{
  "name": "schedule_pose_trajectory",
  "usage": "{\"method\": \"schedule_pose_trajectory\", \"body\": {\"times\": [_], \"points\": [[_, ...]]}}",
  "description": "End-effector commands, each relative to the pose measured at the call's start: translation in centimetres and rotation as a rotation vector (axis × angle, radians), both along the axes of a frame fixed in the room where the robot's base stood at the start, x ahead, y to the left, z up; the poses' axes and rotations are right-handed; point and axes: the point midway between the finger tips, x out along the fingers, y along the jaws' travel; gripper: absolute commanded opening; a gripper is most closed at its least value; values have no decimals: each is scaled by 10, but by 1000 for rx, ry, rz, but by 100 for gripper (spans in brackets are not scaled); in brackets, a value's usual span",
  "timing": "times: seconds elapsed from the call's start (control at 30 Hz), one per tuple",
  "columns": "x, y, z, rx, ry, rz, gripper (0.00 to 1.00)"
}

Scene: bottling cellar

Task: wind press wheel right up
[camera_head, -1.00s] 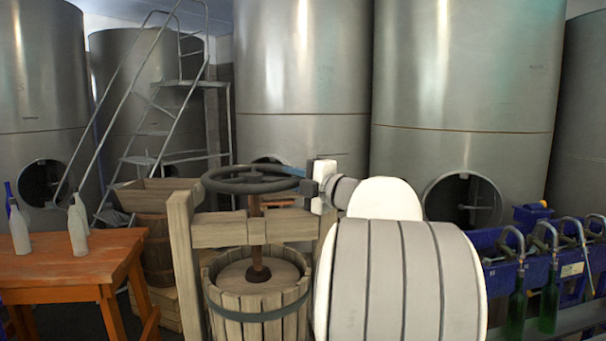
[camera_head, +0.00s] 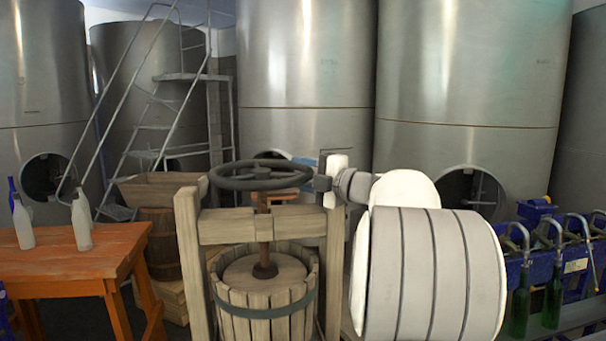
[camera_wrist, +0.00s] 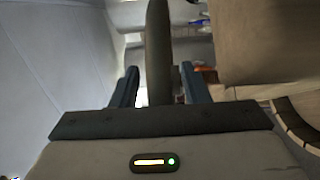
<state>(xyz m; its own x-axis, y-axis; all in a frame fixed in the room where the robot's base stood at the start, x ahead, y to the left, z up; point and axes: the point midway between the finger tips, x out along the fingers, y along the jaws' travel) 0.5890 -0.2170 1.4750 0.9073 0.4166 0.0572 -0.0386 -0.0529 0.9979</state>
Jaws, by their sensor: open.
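The press wheel (camera_head: 260,175) is a dark, spoked handwheel lying level on top of a rusty brown screw (camera_head: 264,228). The screw runs down through the wooden press beam (camera_head: 228,228) to the round wooden plate in the slatted basket (camera_head: 240,300). My gripper (camera_head: 322,183) is at the right side of the wheel, close to its rim. In the wrist view my gripper (camera_wrist: 158,85) has its two blue-grey fingers apart. The dark wheel rim (camera_wrist: 158,45) shows edge-on between them. Whether it touches a finger I cannot tell.
An orange table (camera_head: 75,250) with bottles stands at the left. Large steel tanks (camera_head: 470,80) and metal stairs (camera_head: 150,125) fill the back. A blue bottling rack (camera_head: 540,265) with green bottles is at the right. The right press post stands just below my gripper.

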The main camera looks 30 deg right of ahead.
Motion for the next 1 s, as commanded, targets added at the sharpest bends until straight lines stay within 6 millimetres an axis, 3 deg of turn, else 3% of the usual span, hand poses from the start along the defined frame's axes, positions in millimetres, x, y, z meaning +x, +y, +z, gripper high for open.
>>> {"method": "schedule_pose_trajectory", "body": {"times": [0.23, 0.63, 1.0], "points": [[-10, -5, -3, 0, 0, 0, 41], [-65, -29, -6, -1, 0, -1, 41], [-71, -32, -5, 0, 0, 1, 41]]}}
